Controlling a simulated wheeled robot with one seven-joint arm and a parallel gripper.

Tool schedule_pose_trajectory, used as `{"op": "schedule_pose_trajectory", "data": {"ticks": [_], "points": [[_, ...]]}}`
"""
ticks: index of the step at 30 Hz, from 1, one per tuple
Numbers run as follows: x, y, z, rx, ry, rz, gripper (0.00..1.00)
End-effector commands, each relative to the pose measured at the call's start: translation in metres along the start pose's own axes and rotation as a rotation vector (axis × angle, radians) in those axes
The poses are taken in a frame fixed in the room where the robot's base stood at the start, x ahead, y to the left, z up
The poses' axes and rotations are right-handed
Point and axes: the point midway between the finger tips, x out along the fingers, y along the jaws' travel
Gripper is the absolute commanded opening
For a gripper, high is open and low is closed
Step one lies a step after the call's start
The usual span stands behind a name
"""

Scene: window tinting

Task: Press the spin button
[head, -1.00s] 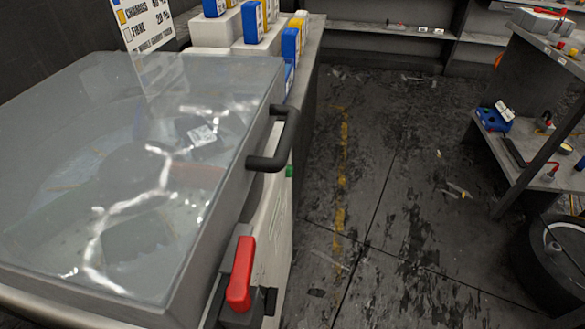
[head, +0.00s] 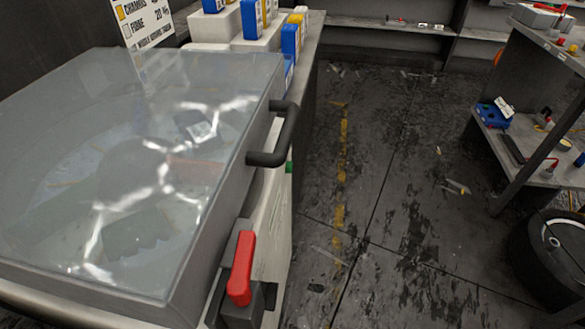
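A machine with a clear lid (head: 130,150) fills the left side of the head view. The lid is shut, and a round drum with dark parts shows blurrily through it. A black handle (head: 285,140) sticks out from the lid's right edge. A red lever (head: 241,268) on a dark mount sits at the machine's front right corner. A small green part (head: 289,167) shows on the machine's side below the handle; I cannot tell whether it is the spin button. My gripper is not in view.
Blue and yellow boxes (head: 291,40) stand on white blocks behind the machine, beside a printed sign (head: 147,20). Open dark floor (head: 385,170) lies to the right. A shelf unit (head: 510,150) and a tyre (head: 550,250) stand at the far right.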

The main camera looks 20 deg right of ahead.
Motion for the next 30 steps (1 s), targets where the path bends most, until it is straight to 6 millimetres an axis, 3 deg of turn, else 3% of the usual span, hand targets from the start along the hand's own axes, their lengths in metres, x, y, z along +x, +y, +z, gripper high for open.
{"op": "schedule_pose_trajectory", "data": {"ticks": [2, 14, 30], "points": [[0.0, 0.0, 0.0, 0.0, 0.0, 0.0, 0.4], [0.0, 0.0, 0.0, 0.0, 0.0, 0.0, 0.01], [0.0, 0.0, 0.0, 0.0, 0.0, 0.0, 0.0]]}}
